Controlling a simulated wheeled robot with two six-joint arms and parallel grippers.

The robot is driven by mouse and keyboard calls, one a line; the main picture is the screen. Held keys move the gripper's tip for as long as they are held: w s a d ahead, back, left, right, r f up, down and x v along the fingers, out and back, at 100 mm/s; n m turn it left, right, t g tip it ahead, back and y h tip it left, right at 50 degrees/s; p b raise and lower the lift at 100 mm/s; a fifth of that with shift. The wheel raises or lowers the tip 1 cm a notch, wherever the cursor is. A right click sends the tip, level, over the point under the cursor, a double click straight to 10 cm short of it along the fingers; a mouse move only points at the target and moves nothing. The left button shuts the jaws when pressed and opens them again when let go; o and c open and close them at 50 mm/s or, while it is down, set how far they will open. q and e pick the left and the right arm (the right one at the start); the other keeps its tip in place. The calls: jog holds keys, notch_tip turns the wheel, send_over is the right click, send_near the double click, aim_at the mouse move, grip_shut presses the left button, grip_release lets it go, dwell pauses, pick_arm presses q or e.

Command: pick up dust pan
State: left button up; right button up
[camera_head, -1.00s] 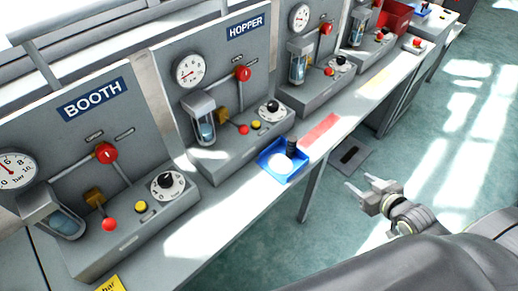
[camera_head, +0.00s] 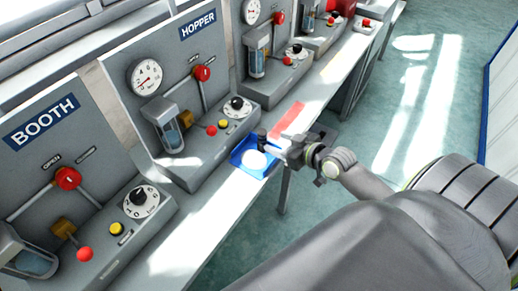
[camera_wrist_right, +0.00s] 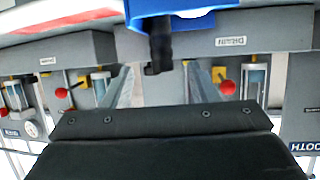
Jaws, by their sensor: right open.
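The dust pan is a blue tray (camera_head: 240,155) with a white round patch in it and a black handle (camera_head: 263,134). It lies on the narrow bench in front of the HOPPER panel. In the right wrist view the blue pan (camera_wrist_right: 139,16) is at the top, and its black handle (camera_wrist_right: 158,48) points down toward the gap between my fingers. My right gripper (camera_head: 275,143) is open and close to the handle. In the wrist view my right gripper (camera_wrist_right: 158,72) has one finger on each side of the handle's end. Contact cannot be told. My left gripper is out of view.
The HOPPER panel (camera_head: 183,75) and BOOTH panel (camera_head: 30,150), with gauges, red knobs and dials, stand behind the bench (camera_head: 205,215). A red strip (camera_head: 290,118) lies on the bench beyond the pan. The green floor (camera_head: 385,150) right of the bench is open.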

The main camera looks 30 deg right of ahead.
aim_at(266, 137)
jog(key=shift+x, duration=1.1)
jog(key=shift+w+a, duration=0.1)
jog(key=shift+w, duration=0.2)
jog(key=x, duration=0.1)
jog(key=p+x, duration=0.1)
jog(key=x, duration=0.1)
jog(key=shift+w+a+r, duration=0.15)
jog(key=shift+w+r, duration=0.05)
jog(key=shift+r, duration=0.05)
jog(key=shift+w+a+f+p, duration=0.15)
jog(key=shift+w+f+p, duration=0.15)
jog(key=shift+w, duration=0.3)
jog(key=shift+s, duration=0.1)
jog(key=shift+c, duration=0.2)
grip_shut()
